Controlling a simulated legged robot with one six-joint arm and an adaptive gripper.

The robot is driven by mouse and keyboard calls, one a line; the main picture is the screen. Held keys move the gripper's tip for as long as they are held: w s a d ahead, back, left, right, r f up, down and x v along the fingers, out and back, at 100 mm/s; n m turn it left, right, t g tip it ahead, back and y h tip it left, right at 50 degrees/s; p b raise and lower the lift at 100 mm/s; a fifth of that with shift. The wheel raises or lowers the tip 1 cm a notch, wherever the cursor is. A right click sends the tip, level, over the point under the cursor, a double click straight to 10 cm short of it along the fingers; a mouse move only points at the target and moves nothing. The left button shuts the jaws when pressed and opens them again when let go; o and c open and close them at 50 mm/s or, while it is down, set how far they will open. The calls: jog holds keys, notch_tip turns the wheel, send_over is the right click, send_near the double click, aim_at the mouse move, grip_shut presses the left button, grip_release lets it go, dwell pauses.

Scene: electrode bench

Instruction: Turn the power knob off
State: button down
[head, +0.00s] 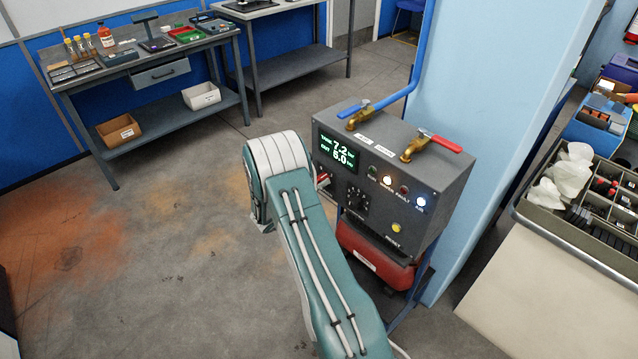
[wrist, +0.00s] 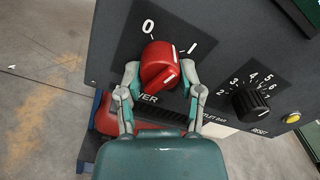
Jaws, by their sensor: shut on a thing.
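The red power knob (wrist: 160,62) is on the dark front panel, with a 0 mark at its upper left and an I mark at its upper right. White marks on the knob are on its right side, nearer the I than the 0. My gripper (wrist: 158,84) is shut on the knob, one finger on each side. In the head view the knob (head: 323,180) shows only partly beside my arm, and the fingers are hard to make out. The control box (head: 440,195) has its display (head: 338,149) lit, reading 7.2 and 5.0.
A black numbered dial (wrist: 250,103) is close to the right of my fingers, with a yellow reset button (wrist: 291,118) beyond it. Red (head: 440,141) and blue (head: 367,107) valve handles are on top of the box. A blue pillar (head: 500,120) stands behind; the floor at left is clear.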

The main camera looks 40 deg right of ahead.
jog(key=n, duration=0.6)
jog(key=shift+w+r, duration=0.15)
jog(key=n, duration=0.5)
jog(key=shift+n, duration=0.4)
jog(key=shift+c, duration=1.2)
grip_release()
jog(key=s+a, duration=0.1)
jog(key=a, duration=1.1)
